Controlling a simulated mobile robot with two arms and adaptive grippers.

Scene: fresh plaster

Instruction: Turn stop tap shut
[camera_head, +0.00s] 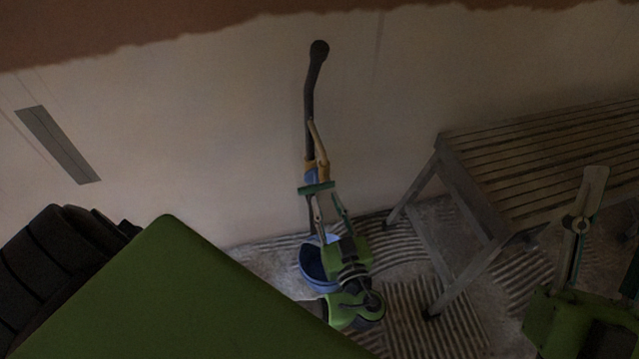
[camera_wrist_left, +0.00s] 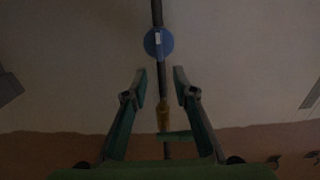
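In the left wrist view the pipe shows the blue disc (camera_wrist_left: 158,43), the brass body (camera_wrist_left: 163,115) and the green bar (camera_wrist_left: 175,135). My left gripper (camera_head: 328,198) is at the handle; in its wrist view its fingers (camera_wrist_left: 160,82) are apart, one each side of the pipe. I cannot tell whether they touch the bar. My right gripper (camera_head: 588,195) is away at the right.
A blue bucket (camera_head: 306,271) stands on the floor below the pipe, partly behind my left gripper. A slatted wooden bench (camera_head: 540,150) stands at the right, near my right arm. Ridged sheeting (camera_head: 405,290) covers the floor. A grey strip (camera_head: 58,146) is on the wall at left.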

